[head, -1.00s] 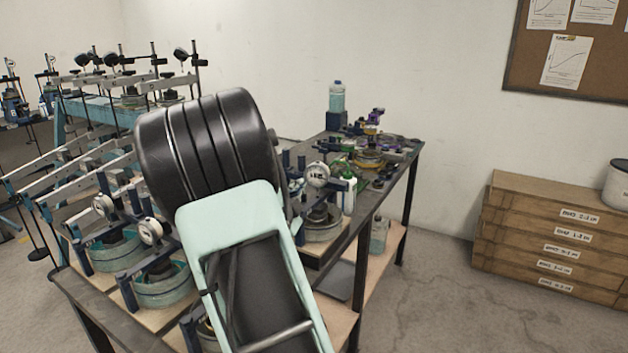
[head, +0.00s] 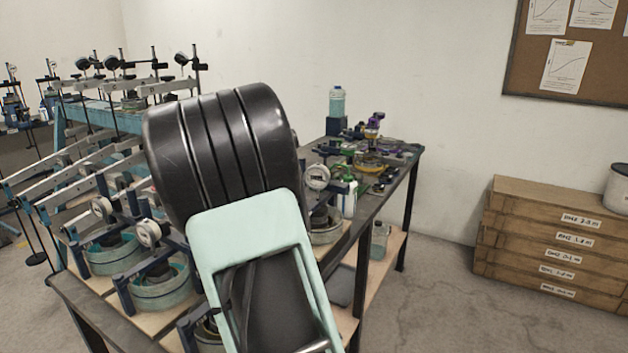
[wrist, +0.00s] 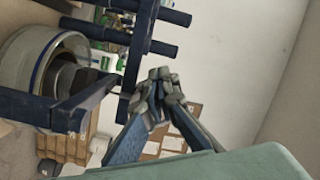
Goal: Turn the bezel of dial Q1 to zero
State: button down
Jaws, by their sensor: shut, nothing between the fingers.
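Three white-faced dial gauges show in the head view: a left dial (head: 102,207), a middle dial (head: 149,233) and a right dial (head: 318,176). Each sits above a round cell on the bench. I cannot read which one is Q1, nor their pointers. My gripper (wrist: 160,78) shows in the wrist view with its fingertips together and nothing between them. It is beside a dark blue frame (wrist: 130,60) that stands by a round cell (wrist: 28,70). No dial face shows in the wrist view. In the head view my arm hides the gripper.
The bench (head: 372,210) carries several lever frames with weights on the left. A bottle (head: 337,100) and small coloured parts stand at its far end. Wooden drawers (head: 545,235) stand at the right, with open floor between them and the bench.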

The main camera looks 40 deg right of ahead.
jog(key=shift+s+d, duration=0.15)
jog(key=shift+d, duration=0.1)
jog(key=v, duration=0.6)
jog(key=shift+w+a+b, duration=0.3)
jog(key=shift+a+b, duration=0.1)
dwell(0.4)
